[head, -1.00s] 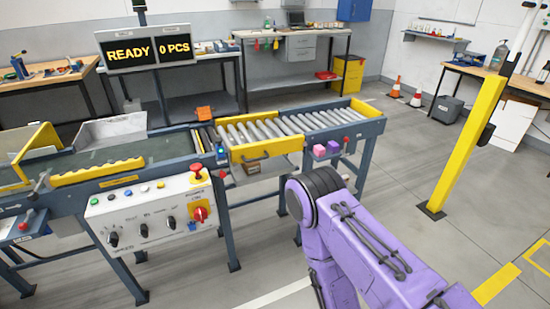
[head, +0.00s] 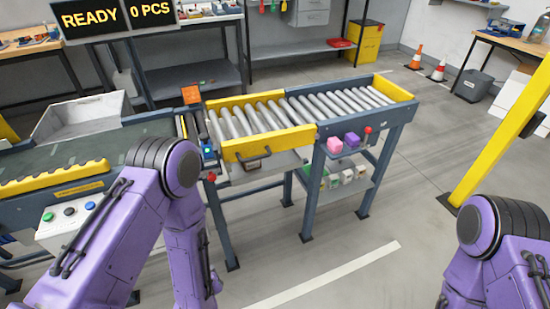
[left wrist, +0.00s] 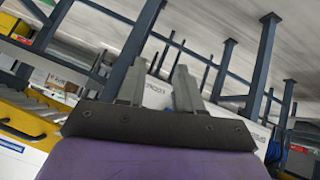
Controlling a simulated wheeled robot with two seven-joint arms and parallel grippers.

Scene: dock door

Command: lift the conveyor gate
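The conveyor gate is a hinged-looking roller section with a yellow side panel (head: 270,143) and a dark handle (head: 253,163) on its front, in the middle of the head view. It lies level with the rollers beside it. In the left wrist view, a yellow panel (left wrist: 22,121) with grey rollers shows at the left edge, probably the same section. My left gripper (left wrist: 158,82) is open there, its two grey fingers apart with nothing between them. In the head view my arms show, but both grippers are hidden or out of frame.
A grey conveyor belt with a yellow guide (head: 55,180) lies left of the gate. A yellow post (head: 500,140) stands at right. Floor in front is clear.

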